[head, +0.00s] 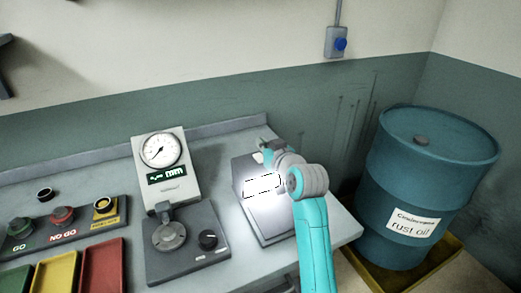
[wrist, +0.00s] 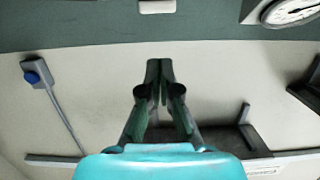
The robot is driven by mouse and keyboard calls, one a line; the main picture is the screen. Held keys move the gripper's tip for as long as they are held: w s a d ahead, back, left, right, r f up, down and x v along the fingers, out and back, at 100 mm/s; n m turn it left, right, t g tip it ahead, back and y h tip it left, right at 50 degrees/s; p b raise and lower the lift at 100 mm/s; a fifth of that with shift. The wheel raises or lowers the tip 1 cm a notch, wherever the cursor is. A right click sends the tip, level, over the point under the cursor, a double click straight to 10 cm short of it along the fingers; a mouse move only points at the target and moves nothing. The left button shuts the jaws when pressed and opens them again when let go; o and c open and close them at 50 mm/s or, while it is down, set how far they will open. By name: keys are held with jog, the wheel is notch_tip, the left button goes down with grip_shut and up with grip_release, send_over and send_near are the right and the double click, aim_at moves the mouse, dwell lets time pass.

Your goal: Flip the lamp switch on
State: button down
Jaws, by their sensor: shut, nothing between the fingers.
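My gripper (head: 264,146) reaches over the back of a dark grey box (head: 281,228) on the bench, partly covered by my wrist in the head view. A bright white glow with a dark dashed outline (head: 263,187) shows on the box's face. A small pale piece (head: 258,157) lies close to the fingers; I cannot tell whether it is the lamp switch. In the wrist view my gripper (wrist: 160,64) is shut and empty, its fingertips together. A pale block (wrist: 157,6) shows at the top edge, apart from the fingertips.
A dial gauge (head: 161,150) on a stand and a panel of push buttons (head: 63,216) stand left on the bench. Coloured trays (head: 102,267) lie in front. A blue drum (head: 425,170) stands right. A wall box with a blue knob (head: 340,44) is above.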

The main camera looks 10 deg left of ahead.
jog(key=r+v, duration=0.1)
jog(key=v, duration=0.6)
jog(key=shift+s+r, duration=0.2)
jog(key=shift+r, duration=0.1)
jog(key=shift+d, duration=0.15)
